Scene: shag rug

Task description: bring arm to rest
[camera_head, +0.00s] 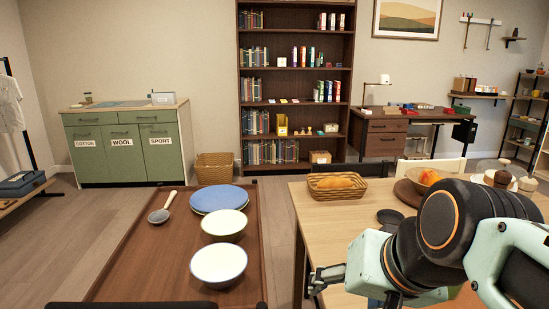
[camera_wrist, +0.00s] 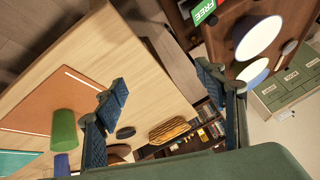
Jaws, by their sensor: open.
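My arm reaches in from the right in the head view, over the light wood table (camera_head: 330,225). My gripper (camera_head: 322,281) is at its left end, near the table's left edge. In the wrist view my gripper (camera_wrist: 163,88) has its two dark blue fingers wide apart, with nothing held between them. The view is tilted, with table surface and floor showing past the fingers. My arm hides much of the table's right part in the head view.
A dark wood table (camera_head: 140,255) at left holds blue plates (camera_head: 218,198), two bowls (camera_head: 218,264) and a spoon (camera_head: 161,210). A bread basket (camera_head: 337,186) and a fruit bowl (camera_head: 428,177) stand beyond my arm. A green cup (camera_wrist: 64,130) stands near an orange placemat (camera_wrist: 55,103).

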